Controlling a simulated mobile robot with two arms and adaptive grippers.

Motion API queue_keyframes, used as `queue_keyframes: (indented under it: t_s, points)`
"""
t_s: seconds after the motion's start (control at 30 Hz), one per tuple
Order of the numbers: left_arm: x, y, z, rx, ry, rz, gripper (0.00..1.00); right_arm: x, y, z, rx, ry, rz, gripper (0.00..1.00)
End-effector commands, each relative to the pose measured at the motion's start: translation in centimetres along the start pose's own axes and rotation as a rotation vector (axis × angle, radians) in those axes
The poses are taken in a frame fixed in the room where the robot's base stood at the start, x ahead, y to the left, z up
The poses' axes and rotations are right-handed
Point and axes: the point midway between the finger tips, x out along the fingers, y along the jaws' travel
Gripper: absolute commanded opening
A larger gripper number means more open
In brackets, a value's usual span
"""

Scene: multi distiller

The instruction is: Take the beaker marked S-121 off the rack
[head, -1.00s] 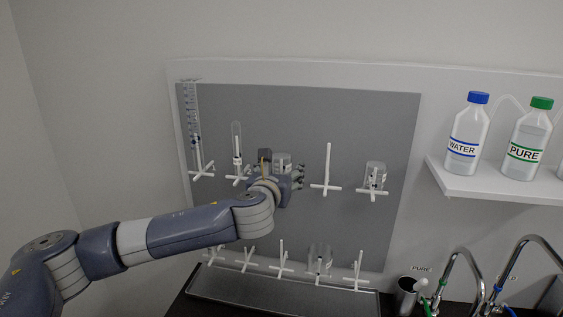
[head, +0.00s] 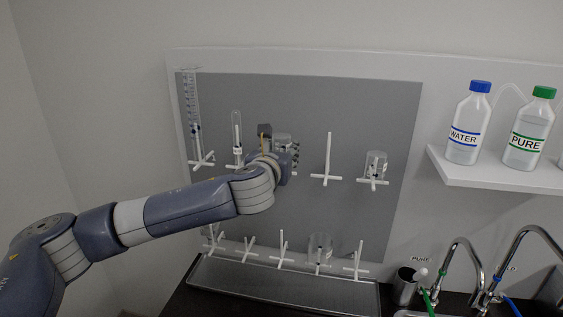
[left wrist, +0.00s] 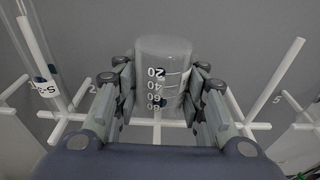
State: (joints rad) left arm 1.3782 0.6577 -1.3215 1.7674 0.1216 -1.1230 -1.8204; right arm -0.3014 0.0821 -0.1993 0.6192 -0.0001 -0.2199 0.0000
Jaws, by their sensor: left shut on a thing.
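A clear beaker (left wrist: 162,72) with white scale numbers is between the fingers of my left gripper (left wrist: 160,85) in the left wrist view. The fingers are shut on its sides. In the head view the left gripper (head: 283,155) is at the upper row of the grey rack (head: 330,105), with the beaker (head: 282,138) partly hidden behind it. No S-121 marking is readable on the beaker. I cannot tell whether its peg is still inside it. My right gripper is not in view.
A tube (head: 236,132) hangs left of the gripper, with a tall graduated cylinder (head: 191,100) beyond. An empty peg (head: 328,155) and another beaker (head: 376,164) are to the right. A lower beaker (head: 320,248) hangs over the tray (head: 270,290). Bottles stand on a shelf (head: 500,175).

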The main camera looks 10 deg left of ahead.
Motion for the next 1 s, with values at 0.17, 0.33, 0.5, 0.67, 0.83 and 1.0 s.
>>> queue_keyframes:
  t_s: [0.17,0.33,0.5,0.67,0.83,1.0]
  points:
    - [-0.6,-0.1,3.8,-0.001,-0.007,-0.001,0.15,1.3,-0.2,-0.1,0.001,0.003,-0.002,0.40]
    - [-1.0,0.0,6.5,0.000,-0.004,0.001,0.15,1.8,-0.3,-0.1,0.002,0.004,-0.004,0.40]
    - [-1.3,-0.1,8.6,0.001,-0.001,-0.001,0.15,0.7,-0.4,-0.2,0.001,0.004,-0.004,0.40]
    - [-1.6,-0.1,10.3,0.001,-0.001,-0.001,0.15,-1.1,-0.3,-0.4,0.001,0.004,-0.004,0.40]
    - [-1.8,-0.1,11.9,0.001,-0.001,0.000,0.15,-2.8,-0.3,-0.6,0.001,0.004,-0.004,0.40]
    - [-2.1,-0.1,13.4,0.001,-0.001,0.000,0.15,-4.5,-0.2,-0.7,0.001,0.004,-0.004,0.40]
